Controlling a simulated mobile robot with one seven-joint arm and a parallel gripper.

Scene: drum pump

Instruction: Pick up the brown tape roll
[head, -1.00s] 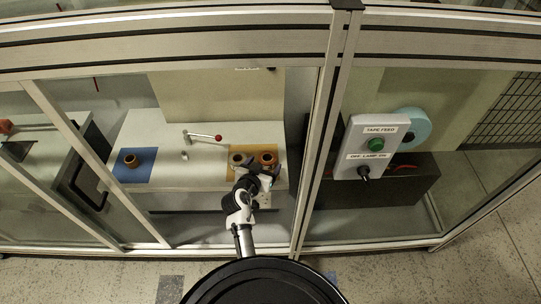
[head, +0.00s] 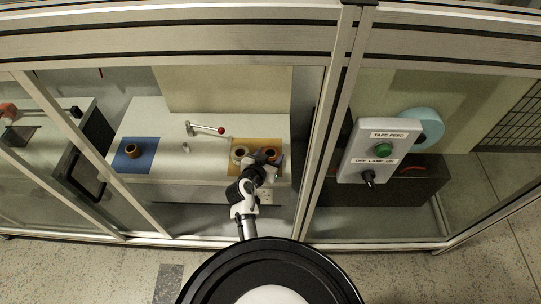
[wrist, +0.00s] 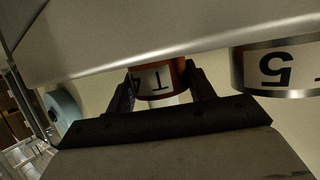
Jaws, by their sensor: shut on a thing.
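A brown tape roll (head: 269,153) is at the right side of the orange mat (head: 236,170) on the white worktop. My gripper (head: 267,159) reaches in from the front and is shut on this roll. The wrist view shows the roll (wrist: 155,79) with a white label between my two dark fingers. The head view does not show clearly whether the roll touches the mat. In the wrist view this second roll (wrist: 280,70) carries a "5" label and is apart from my fingers.
Another brown roll (head: 133,150) sits on a blue mat (head: 134,167) at left. A frame post (head: 334,140) and the tape feed control box (head: 378,150) are right of my arm.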

